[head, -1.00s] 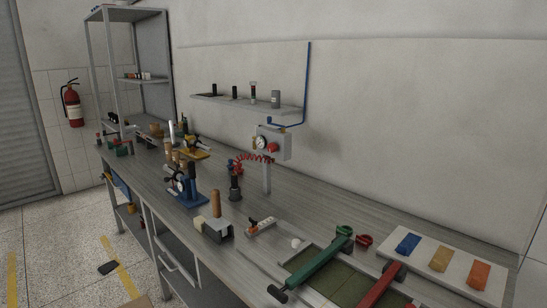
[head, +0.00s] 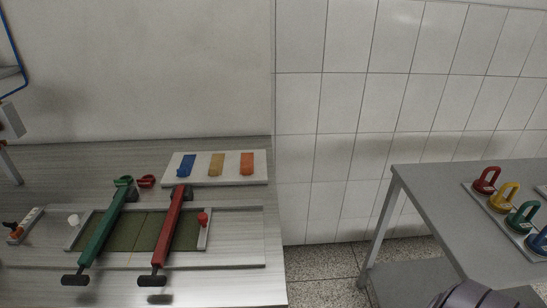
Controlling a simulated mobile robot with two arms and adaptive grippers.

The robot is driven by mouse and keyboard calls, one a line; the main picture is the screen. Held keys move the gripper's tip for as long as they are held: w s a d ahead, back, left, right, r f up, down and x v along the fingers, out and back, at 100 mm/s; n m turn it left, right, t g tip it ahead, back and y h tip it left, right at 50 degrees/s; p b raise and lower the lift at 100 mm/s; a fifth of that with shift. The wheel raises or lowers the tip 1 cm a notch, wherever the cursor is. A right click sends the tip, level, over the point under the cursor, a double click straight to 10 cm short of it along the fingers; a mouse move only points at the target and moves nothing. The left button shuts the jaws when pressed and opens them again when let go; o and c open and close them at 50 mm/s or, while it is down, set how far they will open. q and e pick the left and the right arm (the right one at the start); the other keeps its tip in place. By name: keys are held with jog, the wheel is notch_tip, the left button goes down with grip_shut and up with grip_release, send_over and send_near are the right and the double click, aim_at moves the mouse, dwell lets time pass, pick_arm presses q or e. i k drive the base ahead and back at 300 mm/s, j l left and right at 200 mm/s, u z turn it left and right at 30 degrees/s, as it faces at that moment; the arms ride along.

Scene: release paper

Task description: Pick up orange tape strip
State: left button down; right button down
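The orange tape strip (head: 247,163) lies at the right end of a white board (head: 216,182) at the back of the workbench. A yellow strip (head: 216,164) and a blue strip (head: 186,165) lie beside it on the same board, apart from each other. Neither of my grippers shows in the head view. At the bottom right there is a dark grey rounded part, cut off by the frame edge, that I cannot identify.
In front of the board, a green-handled tool (head: 106,228) and a red-handled tool (head: 168,232) lie across a tray with a dark green mat (head: 136,232). A gap separates the workbench from a grey table (head: 459,194) holding coloured clamp-like handles (head: 506,195).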

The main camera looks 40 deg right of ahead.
aim_at(246, 168)
jog(key=z, duration=0.95)
